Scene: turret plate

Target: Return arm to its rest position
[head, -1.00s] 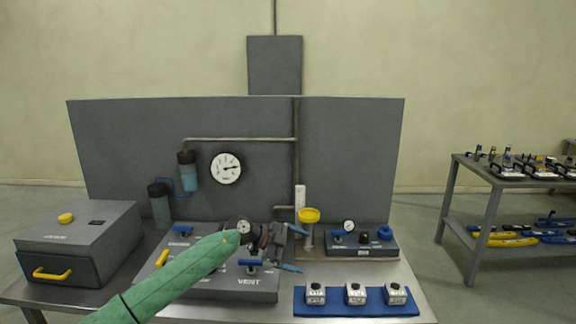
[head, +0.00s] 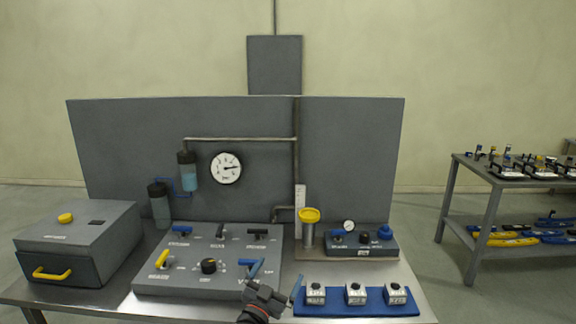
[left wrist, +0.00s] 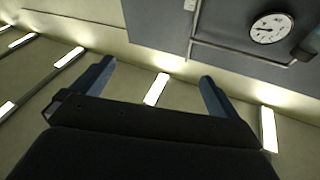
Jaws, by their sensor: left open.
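My left gripper (head: 277,274) is at the front of the bench in the head view, low in the picture, with its blue fingers spread and nothing between them. It is in front of the valve panel's right front corner, left of the blue mat. In the left wrist view the open fingers (left wrist: 157,72) point toward the wall and ceiling lights, with empty space between them. The valve panel (head: 180,287) has several small handles and a black knob (head: 208,266). My right gripper is not in view.
A blue mat (head: 350,310) with three white-grey blocks lies at the front right. A yellow-topped cylinder (head: 309,232) and a small gauge unit (head: 362,250) stand behind it. A grey drawer box (head: 80,240) is at the left. A round gauge (head: 226,168) hangs on the back panel.

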